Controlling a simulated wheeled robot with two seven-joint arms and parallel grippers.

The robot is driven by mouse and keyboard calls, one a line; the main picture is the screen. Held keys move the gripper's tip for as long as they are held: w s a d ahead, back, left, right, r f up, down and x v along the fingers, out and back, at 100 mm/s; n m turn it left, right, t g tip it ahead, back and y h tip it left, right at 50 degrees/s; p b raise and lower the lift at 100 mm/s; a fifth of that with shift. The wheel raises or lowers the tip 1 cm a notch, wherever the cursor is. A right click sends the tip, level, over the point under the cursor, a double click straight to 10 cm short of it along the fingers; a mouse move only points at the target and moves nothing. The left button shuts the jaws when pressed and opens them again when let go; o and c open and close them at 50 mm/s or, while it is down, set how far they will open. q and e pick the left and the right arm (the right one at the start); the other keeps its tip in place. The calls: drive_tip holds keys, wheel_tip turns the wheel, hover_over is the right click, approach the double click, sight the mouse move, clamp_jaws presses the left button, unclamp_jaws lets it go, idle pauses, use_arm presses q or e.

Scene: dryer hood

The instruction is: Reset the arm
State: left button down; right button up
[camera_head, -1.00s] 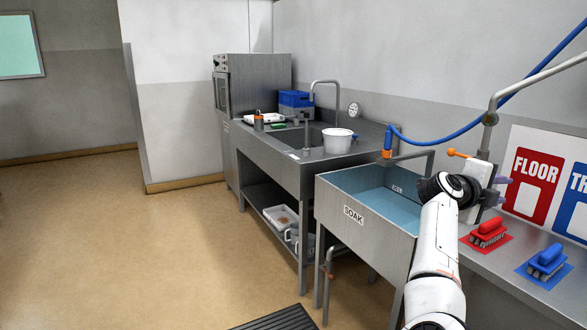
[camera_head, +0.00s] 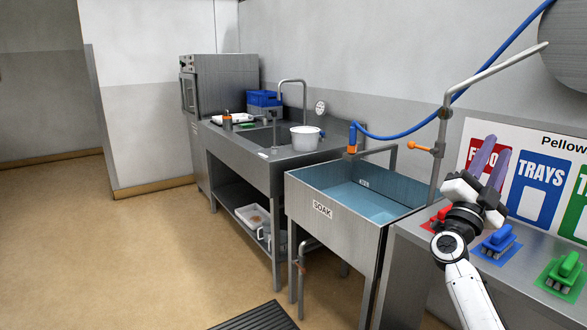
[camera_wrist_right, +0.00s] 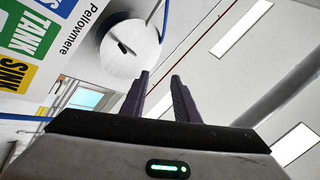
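My right gripper (camera_head: 490,163) is raised over the right-hand counter, in front of the wall sign, with its two dark purple fingers pointing up. In the right wrist view the fingers (camera_wrist_right: 161,88) stand apart with nothing between them, and the ceiling and upper wall lie beyond. My right arm (camera_head: 466,285) comes in from the bottom right of the head view. My left gripper and left arm are not in view.
A soak sink (camera_head: 305,220) stands left of my gripper. Red (camera_head: 434,219), blue (camera_head: 497,242) and green (camera_head: 563,274) brushes lie on the counter. A bent metal pipe (camera_head: 447,118) and blue hose (camera_head: 420,132) are close by. The floor (camera_head: 140,260) at left is open.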

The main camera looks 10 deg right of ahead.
drive_tip(key=w+a+f+n+t+y, duration=0.45)
drive_tip(key=a+n+y, duration=0.35)
drive_tip(key=n+y, duration=0.25)
drive_tip(key=w+a+f+n+t+y, duration=0.3)
drive_tip(key=w+a+n+t+y, duration=0.15)
drive_tip(key=a+n+y, duration=0.5)
drive_tip(key=w+d+f+n+g, duration=0.25)
drive_tip(key=f+g, duration=0.35)
drive_tip(key=f, duration=0.6)
drive_tip(key=s+a+f+n+g, duration=0.1)
drive_tip(key=s+a+f, duration=0.1)
drive_tip(key=s+f, duration=0.3)
drive_tip(key=s+a+f+g+y, duration=0.1)
drive_tip(key=s+a+f, duration=0.2)
drive_tip(key=f, duration=0.5)
drive_tip(key=s+a+f+n+g, duration=0.1)
drive_tip(key=s+a+f, duration=0.1)
drive_tip(key=s+f, duration=0.3)
drive_tip(key=s+a+f+g, duration=0.2)
drive_tip(key=s+a+f, duration=0.2)
drive_tip(key=s, duration=0.6)
drive_tip(key=s+a+f+m+g+y, duration=0.1)
drive_tip(key=s+a+f, duration=0.3)
drive_tip(key=s+f, duration=0.4)
drive_tip(key=s+a+f+g+y, duration=0.1)
drive_tip(key=s+a+f, duration=0.3)
drive_tip(key=s, duration=1)
drive_tip(key=shift+a+f+g, duration=0.3)
drive_tip(key=shift+f+g, duration=0.5)
drive_tip(key=shift+f, duration=0.15)
